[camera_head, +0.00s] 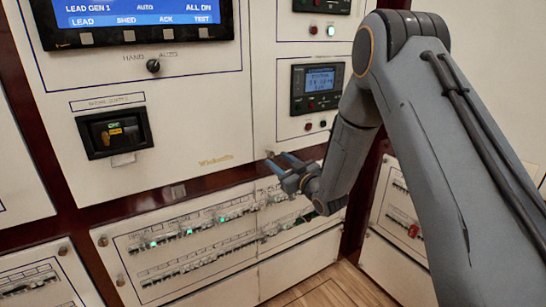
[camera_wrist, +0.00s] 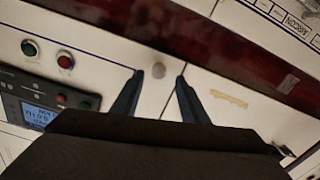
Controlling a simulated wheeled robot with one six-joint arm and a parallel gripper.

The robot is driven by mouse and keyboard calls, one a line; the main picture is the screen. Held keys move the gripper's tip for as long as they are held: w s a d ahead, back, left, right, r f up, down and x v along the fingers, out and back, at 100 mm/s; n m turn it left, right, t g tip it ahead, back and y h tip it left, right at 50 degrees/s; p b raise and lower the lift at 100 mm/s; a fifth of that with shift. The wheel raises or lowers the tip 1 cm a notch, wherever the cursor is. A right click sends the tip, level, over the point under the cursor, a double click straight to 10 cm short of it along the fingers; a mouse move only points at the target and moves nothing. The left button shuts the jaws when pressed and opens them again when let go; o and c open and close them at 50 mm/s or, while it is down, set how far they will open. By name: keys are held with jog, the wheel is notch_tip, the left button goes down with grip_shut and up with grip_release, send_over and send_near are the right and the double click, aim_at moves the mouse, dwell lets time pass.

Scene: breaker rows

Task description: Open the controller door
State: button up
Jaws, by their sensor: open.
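The controller door is a cream panel (camera_head: 263,105) in the head view, carrying a dark controller (camera_head: 317,88) with a lit blue screen. It sits flush with the panel to its left. In the wrist view, the door (camera_wrist: 105,80) shows with the controller screen (camera_wrist: 38,116) at lower left. A small round knob (camera_wrist: 158,70) lies near the door's lower corner. My gripper (camera_head: 279,162) is open at that corner; in the wrist view its fingertips (camera_wrist: 158,78) lie on either side of the knob. I cannot tell whether they touch it.
A dark red-brown rail (camera_head: 210,185) runs below the door. Under it are breaker rows (camera_head: 190,232) with several green lights. To the left are a large display (camera_head: 140,20), a rotary switch (camera_head: 153,66) and a black meter (camera_head: 117,132). Wooden floor (camera_head: 335,287) shows at the bottom.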

aim_at(272, 155)
jog(key=shift+p+x, duration=0.4)
jog(key=shift+x, duration=1.8)
jog(key=shift+c, duration=0.2)
jog(key=shift+d, duration=0.1)
grip_shut()
jog(key=shift+r, duration=0.1)
